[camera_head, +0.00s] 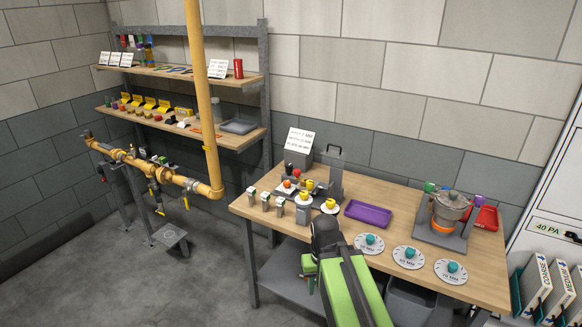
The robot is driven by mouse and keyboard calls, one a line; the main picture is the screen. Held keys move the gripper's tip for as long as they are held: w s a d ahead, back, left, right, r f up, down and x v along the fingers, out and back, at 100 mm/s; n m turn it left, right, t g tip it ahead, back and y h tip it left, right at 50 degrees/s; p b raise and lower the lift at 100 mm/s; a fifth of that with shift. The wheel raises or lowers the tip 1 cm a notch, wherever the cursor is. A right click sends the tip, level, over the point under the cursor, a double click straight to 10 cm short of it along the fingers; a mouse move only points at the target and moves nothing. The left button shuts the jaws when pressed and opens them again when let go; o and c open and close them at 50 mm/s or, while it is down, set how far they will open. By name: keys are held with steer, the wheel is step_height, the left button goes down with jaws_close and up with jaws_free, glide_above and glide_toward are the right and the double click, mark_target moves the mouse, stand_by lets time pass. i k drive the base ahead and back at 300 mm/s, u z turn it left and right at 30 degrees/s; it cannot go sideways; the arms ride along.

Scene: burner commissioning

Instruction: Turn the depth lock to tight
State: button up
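I cannot make out a label naming the depth lock. A dark grey fixture (335,160) stands upright on the wooden table, with small orange and yellow parts (309,185) on its base. Three pale round dials with teal knobs, a left (370,244), a middle (408,257) and a right one (450,271), lie along the table's front; their markings seem to read in MM. My gripper (325,232), at the end of my green and black arm, is over the table's front edge, left of the left dial. Its fingertips are too dark and small to read, and my arm hides part of the edge.
A purple tray (368,213) lies mid-table. A metal pot (450,205) sits on a grey stand at the right, beside a red tray (484,217). A yellow pipe (205,100) and shelves (180,72) stand behind left.

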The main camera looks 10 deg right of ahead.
mark_target(289, 167)
steer(key=u, duration=0.05)
steer(key=i, duration=1)
steer(key=z, duration=0.05)
